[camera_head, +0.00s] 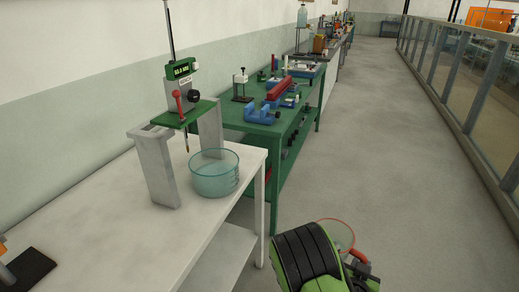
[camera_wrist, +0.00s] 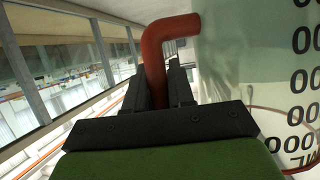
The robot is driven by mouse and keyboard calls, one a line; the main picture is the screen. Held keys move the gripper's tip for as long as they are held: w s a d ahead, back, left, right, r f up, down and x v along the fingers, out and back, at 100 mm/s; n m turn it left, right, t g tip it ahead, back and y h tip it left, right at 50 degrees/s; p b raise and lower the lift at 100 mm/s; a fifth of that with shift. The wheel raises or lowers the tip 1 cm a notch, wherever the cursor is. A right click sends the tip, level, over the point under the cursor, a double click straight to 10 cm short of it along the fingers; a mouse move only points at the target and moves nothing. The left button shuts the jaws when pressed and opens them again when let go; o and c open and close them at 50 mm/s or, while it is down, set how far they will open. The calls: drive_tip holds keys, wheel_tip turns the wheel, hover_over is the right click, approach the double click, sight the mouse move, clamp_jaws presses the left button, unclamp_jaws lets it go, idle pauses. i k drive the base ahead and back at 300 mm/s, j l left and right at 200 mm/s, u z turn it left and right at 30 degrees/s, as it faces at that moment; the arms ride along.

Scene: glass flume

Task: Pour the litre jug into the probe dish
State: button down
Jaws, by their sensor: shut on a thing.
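The probe dish (camera_head: 214,178) is a round, clear blue-green glass bowl on the white bench, below and beside the thin probe of the stand gauge (camera_head: 182,92). I cannot tell whether it holds liquid. The litre jug (camera_wrist: 235,60) is clear with dark volume marks and a red handle (camera_wrist: 155,48). In the head view only its red rim (camera_head: 348,228) shows clearly, beyond my arm. My gripper (camera_wrist: 159,85) is shut on the red handle. In the head view my gripper (camera_head: 361,268) is over the aisle floor, right of the bench and well apart from the dish.
The white bench (camera_head: 110,215) has bare room in front of the dish. Grey uprights (camera_head: 160,170) of the stand rise beside the dish. A green bench (camera_head: 240,120) with blue and red tools stands beyond. The aisle floor (camera_head: 385,130) is clear; a glass-panelled flume (camera_head: 465,90) runs along the right.

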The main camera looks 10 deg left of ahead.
sight(215, 173)
drive_tip(key=i+l+u, duration=0.1)
drive_tip(key=i+l, duration=0.15)
drive_tip(key=i, duration=0.15)
drive_tip(key=i+l, duration=0.3)
drive_tip(key=i+l+u, duration=0.1)
drive_tip(key=u, duration=0.4)
drive_tip(key=i+l+u, duration=0.1)
drive_tip(key=u, duration=0.4)
drive_tip(key=i+l+u, duration=0.15)
drive_tip(key=u, duration=0.35)
drive_tip(key=l+u, duration=0.25)
drive_tip(key=u, duration=0.2)
drive_tip(key=l+u, duration=0.25)
drive_tip(key=u, duration=0.25)
drive_tip(key=l+u, duration=0.2)
drive_tip(key=u, duration=0.3)
drive_tip(key=l+u, duration=0.25)
drive_tip(key=u, duration=0.25)
